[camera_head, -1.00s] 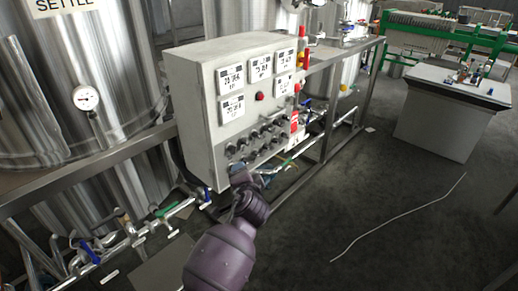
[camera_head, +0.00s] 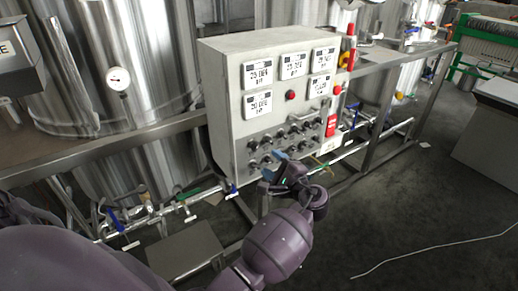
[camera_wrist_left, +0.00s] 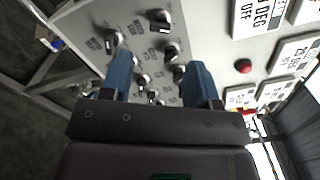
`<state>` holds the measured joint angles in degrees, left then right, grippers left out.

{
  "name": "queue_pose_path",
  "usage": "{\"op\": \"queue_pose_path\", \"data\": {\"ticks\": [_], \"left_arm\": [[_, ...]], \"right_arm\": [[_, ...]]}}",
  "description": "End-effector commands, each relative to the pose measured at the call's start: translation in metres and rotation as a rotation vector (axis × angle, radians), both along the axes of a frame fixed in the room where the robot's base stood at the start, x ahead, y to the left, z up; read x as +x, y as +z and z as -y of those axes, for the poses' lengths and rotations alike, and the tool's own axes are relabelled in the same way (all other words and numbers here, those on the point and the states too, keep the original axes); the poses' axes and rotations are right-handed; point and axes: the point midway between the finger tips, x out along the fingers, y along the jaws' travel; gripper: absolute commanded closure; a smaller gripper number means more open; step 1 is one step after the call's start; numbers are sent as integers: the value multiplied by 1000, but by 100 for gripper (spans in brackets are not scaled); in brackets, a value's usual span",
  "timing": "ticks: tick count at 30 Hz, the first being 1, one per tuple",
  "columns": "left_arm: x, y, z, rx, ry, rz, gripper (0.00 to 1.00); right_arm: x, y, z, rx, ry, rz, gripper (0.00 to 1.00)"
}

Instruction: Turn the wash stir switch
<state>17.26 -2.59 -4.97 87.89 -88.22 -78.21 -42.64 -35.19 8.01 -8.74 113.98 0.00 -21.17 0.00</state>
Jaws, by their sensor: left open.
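The grey control box (camera_head: 222,115) carries rows of black rotary switches (camera_head: 281,134) on its lower front. Their labels are too small to read, so I cannot tell which is the wash stir switch. My left gripper (camera_head: 274,168) is open, with blue fingers, just in front of the lower left switches. In the left wrist view the fingers (camera_wrist_left: 160,72) point at the panel, with several switches (camera_wrist_left: 171,50) between and beyond them. Nothing is held. I cannot tell whether a finger touches a switch. My right gripper is not in view.
White digital displays (camera_head: 257,74) and a red button (camera_head: 291,95) sit above the switches. A steel tank (camera_head: 125,50) with a round gauge (camera_head: 118,79) stands left. Pipes with valves (camera_head: 185,198) run below. The floor at right is open, with a thin white line (camera_head: 440,245).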

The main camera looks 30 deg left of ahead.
Motion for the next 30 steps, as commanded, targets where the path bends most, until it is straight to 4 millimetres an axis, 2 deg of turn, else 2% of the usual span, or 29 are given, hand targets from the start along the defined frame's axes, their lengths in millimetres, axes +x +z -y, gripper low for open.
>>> {"op": "queue_pose_path", "data": {"ticks": [9,15,28,30], "left_arm": [[21,1,-51,2,0,0,45],[30,0,-71,0,-1,1,45],[33,0,-78,-1,-2,1,45],[33,0,-78,-1,-2,1,54]], "right_arm": [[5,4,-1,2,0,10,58],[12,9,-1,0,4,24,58],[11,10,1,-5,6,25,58],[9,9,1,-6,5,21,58]]}}
